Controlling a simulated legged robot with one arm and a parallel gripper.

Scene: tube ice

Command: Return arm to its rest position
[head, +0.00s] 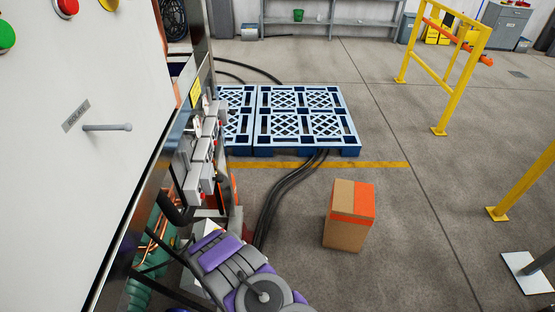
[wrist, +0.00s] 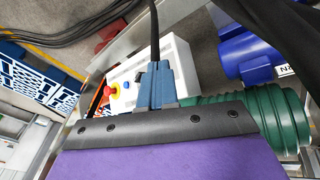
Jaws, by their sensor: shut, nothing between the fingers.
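My purple and grey arm (head: 225,255) reaches in from the bottom of the head view, toward the machine's lower side. Its end is not clearly visible there. In the wrist view my gripper (wrist: 155,72) has its blue-grey fingers together with nothing seen held. It is in front of a white box (wrist: 182,60) with a red button (wrist: 114,87) and a yellow part. I cannot tell whether the fingers touch the box.
The white machine panel (head: 70,120) stands close on the left, with grey switch boxes (head: 200,160) along its edge. Blue pallets (head: 305,118), black hoses (head: 285,195) and a cardboard box (head: 349,215) lie ahead. Yellow rails (head: 460,65) stand right. Green ribbed (wrist: 255,120) and blue (wrist: 245,55) machinery surrounds the gripper.

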